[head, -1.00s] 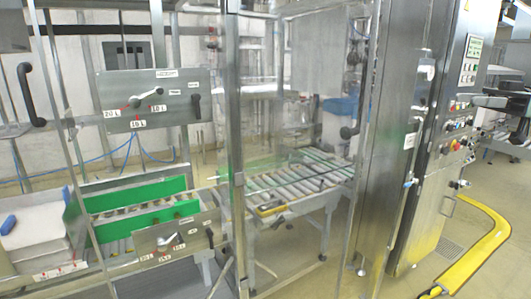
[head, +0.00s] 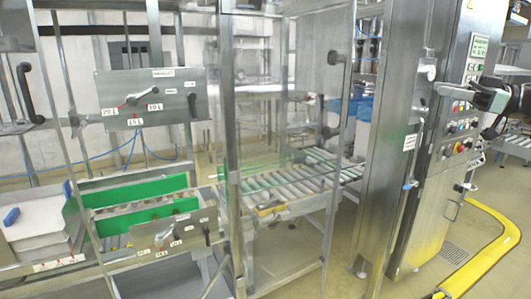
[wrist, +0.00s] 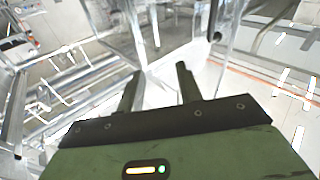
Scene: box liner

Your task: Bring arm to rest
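My gripper (head: 490,97) shows at the right edge of the head view, in front of the control cabinet and clear of its buttons as far as I can tell. In the wrist view its two dark fingers (wrist: 158,75) stand apart with nothing between them. The gripper is open and empty. Part of my dark arm shows at the right edge of the head view.
A metal cabinet (head: 432,190) with a button panel (head: 463,115) stands at the right. A clear door (head: 285,110) with a black handle is in front of the roller conveyor (head: 300,180). A yellow floor rail (head: 490,245) curves at lower right.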

